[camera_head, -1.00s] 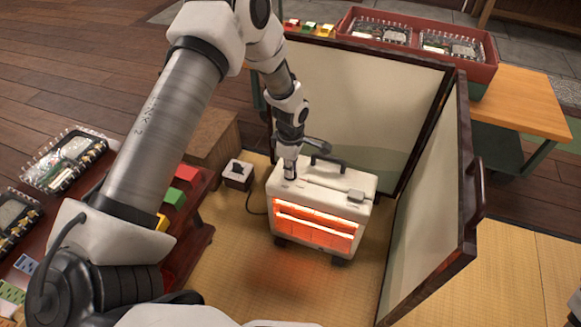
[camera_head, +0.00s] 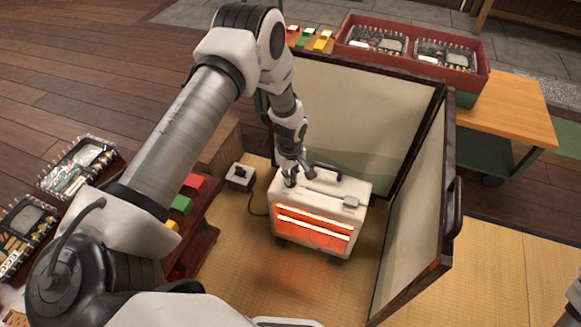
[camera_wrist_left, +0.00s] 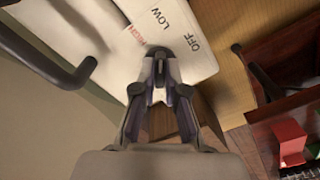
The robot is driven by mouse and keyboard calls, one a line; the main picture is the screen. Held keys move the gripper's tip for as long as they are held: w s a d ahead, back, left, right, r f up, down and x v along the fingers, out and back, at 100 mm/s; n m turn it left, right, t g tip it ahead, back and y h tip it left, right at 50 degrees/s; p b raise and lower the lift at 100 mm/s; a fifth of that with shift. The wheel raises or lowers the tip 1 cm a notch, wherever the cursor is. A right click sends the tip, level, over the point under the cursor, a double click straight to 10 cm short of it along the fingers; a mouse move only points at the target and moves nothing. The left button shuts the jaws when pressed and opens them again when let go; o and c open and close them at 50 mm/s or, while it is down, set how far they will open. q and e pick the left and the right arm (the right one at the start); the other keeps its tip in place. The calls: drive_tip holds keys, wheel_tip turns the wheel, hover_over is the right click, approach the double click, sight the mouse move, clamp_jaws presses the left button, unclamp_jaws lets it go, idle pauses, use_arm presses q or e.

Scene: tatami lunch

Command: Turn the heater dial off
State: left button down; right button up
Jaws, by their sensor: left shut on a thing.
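The heater (camera_head: 335,188) is a cream box with a dark top handle and an orange-glowing front, standing on the tatami. My left gripper (camera_head: 290,182) reaches down to the left end of its top. In the left wrist view the heater top (camera_wrist_left: 95,45) carries a red label, partly hidden, then LOW and OFF. My left gripper (camera_wrist_left: 160,72) is shut there on the dark dial (camera_wrist_left: 159,51), below LOW and left of OFF. The fingers cover most of the dial, so I cannot tell its setting. At the right edge of the head view, a sliver of my right arm shows; its jaws cannot be made out.
A folding screen (camera_head: 350,110) stands behind and to the right of the heater. A small box with a cord (camera_head: 240,176) sits to its left. A low red-brown table (camera_head: 205,235) with coloured blocks is at the left. Bare tatami (camera_head: 240,275) lies in front.

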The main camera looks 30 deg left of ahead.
use_arm(q)
drive_tip(key=m+p, duration=0.1)
drive_tip(key=m, duration=0.3)
drive_tip(key=shift+m, duration=0.3)
drive_tip(key=m, duration=0.2)
drive_tip(key=shift+m+p, duration=0.3)
drive_tip(key=shift+p, duration=0.1)
drive_tip(key=shift+m, duration=1.6)
drive_tip(key=c, duration=1.2)
unclamp_jaws()
